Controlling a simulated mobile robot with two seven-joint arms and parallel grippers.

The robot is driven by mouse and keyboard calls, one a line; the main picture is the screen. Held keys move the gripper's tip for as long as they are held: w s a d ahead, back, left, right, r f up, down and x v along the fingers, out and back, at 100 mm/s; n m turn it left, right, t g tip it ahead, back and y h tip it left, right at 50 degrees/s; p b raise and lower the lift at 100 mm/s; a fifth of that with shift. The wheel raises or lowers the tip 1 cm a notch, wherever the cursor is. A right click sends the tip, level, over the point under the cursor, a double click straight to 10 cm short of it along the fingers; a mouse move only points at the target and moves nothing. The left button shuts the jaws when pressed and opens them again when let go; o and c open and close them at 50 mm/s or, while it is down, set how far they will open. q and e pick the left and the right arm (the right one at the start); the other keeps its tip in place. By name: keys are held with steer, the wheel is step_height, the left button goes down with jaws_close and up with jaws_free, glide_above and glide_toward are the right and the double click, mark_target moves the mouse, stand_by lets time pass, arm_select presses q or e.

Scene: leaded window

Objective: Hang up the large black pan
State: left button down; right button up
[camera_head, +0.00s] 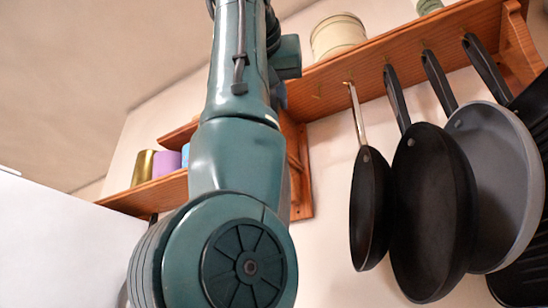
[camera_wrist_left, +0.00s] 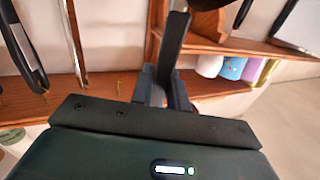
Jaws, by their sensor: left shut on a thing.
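My left gripper (camera_wrist_left: 158,92) shows in the left wrist view, shut on a black handle (camera_wrist_left: 176,40). The handle runs up and away from the fingers. A dark shape at the top edge seems to be part of the large black pan (camera_wrist_left: 208,22), mostly cut off by the frame. In the head view my left arm fills the middle, and its fingers and the held pan are hidden. The wooden rack (camera_head: 375,62) with small hooks (camera_head: 318,96) is at the upper right. My right gripper is not in view.
A small black pan (camera_head: 368,205), a larger black pan (camera_head: 432,205), a grey pan (camera_head: 505,180) and a black pan at the right edge (camera_head: 525,275) hang from the rack. Canisters (camera_head: 338,34) stand on top. Coloured cups (camera_head: 167,165) stand on a lower shelf (camera_head: 150,195).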

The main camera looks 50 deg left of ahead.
arm_select(q)
steer(key=shift+r, duration=0.15)
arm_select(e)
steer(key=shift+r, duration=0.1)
arm_select(q)
steer(key=w+a+p, duration=0.2)
steer(key=w+p, duration=0.1)
steer(key=w, duration=1.1)
steer(key=shift+w+r, duration=0.15)
steer(key=shift+r, duration=0.25)
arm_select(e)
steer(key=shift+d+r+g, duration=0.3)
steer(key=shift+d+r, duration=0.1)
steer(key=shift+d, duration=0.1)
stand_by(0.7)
arm_select(q)
steer(key=shift+d, duration=0.1)
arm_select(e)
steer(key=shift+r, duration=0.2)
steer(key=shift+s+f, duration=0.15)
